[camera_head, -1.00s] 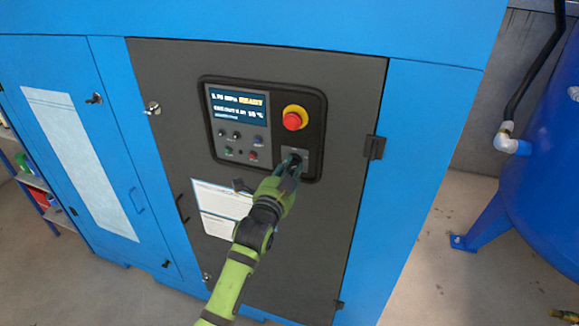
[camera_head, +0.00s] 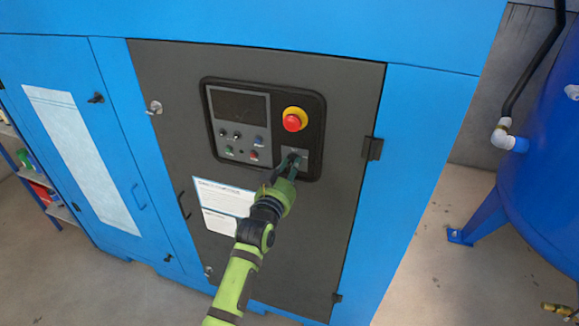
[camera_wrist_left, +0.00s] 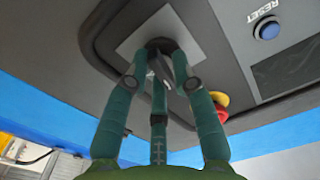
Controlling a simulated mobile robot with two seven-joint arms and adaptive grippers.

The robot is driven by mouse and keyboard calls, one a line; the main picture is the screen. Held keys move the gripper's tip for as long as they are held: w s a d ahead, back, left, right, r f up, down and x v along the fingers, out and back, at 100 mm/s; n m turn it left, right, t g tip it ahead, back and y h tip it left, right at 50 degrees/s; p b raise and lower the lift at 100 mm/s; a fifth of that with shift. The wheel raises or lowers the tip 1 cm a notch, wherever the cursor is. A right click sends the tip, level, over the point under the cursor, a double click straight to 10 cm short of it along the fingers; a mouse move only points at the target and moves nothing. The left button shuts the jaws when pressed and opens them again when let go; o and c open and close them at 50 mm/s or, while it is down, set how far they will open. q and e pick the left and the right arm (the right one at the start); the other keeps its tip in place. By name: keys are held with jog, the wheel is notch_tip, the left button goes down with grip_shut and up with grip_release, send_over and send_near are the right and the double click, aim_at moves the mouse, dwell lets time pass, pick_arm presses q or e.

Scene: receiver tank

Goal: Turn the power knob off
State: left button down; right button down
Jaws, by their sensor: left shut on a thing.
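The black power knob (camera_wrist_left: 160,48) sits on a light grey plate (camera_wrist_left: 130,42) at the lower right of the control panel (camera_head: 313,130). My left gripper (camera_head: 294,160) reaches up to it from below. In the left wrist view its dark green fingers (camera_wrist_left: 165,62) are closed around the knob and hide most of it. The knob's exact angle is hard to tell. The panel's display (camera_head: 240,105) is dark and blank. My right gripper is not in view.
A red emergency stop button (camera_head: 292,122) on a yellow ring sits just above the knob. Small buttons (camera_head: 240,140) lie to the left. A blue tank (camera_head: 550,170) with a pipe (camera_head: 530,60) stands at the right. The floor (camera_head: 430,260) between is clear.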

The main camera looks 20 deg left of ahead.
pick_arm(q)
jog(key=shift+d+f+n, duration=0.15)
jog(key=shift+f+n, duration=0.1)
jog(key=shift+n, duration=0.85)
jog(key=c, duration=1.2)
grip_release()
jog(key=shift+r, duration=0.15)
jog(key=s, duration=1.2)
